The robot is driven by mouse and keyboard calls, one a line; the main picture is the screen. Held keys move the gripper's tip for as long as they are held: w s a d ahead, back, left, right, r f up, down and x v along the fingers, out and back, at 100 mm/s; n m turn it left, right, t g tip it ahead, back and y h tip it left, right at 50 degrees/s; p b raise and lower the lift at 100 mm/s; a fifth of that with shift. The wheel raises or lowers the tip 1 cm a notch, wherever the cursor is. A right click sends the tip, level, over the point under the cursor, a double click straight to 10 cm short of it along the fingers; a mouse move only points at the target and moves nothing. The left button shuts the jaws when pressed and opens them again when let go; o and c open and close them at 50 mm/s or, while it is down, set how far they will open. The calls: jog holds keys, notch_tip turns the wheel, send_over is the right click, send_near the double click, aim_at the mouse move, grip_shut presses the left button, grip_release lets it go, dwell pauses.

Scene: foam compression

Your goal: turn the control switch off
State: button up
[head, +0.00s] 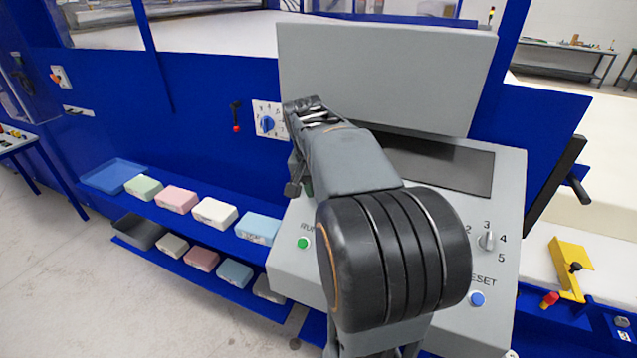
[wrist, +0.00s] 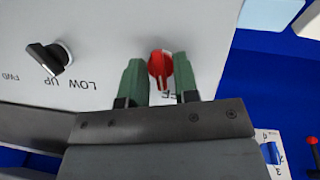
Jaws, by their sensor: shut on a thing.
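The control switch is a red knob (wrist: 158,70) with a pale pointer mark on a light panel in the wrist view. A label beside it, upside down, is partly covered, so I cannot read it fully. My gripper (wrist: 160,82) has its green fingers on either side of the red knob and is shut on it. In the head view my arm covers the red knob and most of the gripper.
A black selector (wrist: 48,58) marked LOW and UP is beside the red knob. A blue knob (head: 267,123) and a red-tipped lever (head: 236,118) are on the blue wall. The grey console has a green button (head: 303,243) and blue button (head: 477,299). Foam blocks line the shelf (head: 110,197).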

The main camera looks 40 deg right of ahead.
jog(key=n, duration=0.2)
jog(key=n+g+h+p, duration=0.1)
jog(key=n, duration=0.1)
jog(key=shift+a+h, duration=0.1)
jog(key=shift+h, duration=0.2)
jog(key=shift+n, duration=0.4)
jog(key=o, duration=0.6)
jog(key=v, duration=1.3)
jog(key=shift+w+a+r, duration=0.25)
jog(key=shift+r, duration=0.1)
